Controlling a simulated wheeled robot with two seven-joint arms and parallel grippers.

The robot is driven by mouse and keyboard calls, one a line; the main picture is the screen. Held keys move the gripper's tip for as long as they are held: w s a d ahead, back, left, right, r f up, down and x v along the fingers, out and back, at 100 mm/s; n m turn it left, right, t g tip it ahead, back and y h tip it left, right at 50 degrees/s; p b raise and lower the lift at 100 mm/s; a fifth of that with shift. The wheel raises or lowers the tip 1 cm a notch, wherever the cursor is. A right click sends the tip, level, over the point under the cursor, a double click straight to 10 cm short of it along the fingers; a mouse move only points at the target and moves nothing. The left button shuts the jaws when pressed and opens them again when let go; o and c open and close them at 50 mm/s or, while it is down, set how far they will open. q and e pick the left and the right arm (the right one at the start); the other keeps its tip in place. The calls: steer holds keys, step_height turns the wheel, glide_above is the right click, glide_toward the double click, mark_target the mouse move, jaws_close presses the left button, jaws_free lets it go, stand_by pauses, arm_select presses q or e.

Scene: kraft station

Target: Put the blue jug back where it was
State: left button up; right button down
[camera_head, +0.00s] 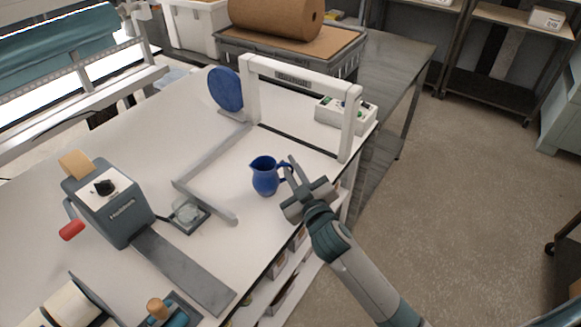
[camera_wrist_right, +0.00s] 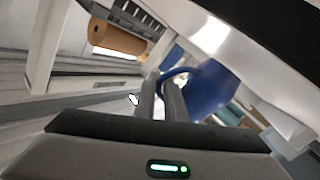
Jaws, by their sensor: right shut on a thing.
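The blue jug (camera_head: 265,177) is upright at the right part of the white table (camera_head: 150,125), with its handle facing right. My right gripper (camera_head: 289,170) is at the jug's right side and is shut on its handle. In the right wrist view the jug (camera_wrist_right: 212,92) shows just beyond the fingers (camera_wrist_right: 160,95), with the handle between them. I cannot tell whether the jug's base touches the table. My left gripper is not in view.
A white frame (camera_head: 352,125) stands behind the jug, with a blue disc (camera_head: 226,89) at its left. A grey machine (camera_head: 110,205) stands further left. The table's edge is close on the right.

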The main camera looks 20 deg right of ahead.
steer(key=shift+f, duration=0.3)
steer(key=shift+f, duration=0.15)
steer(key=c, duration=1.8)
jaws_free()
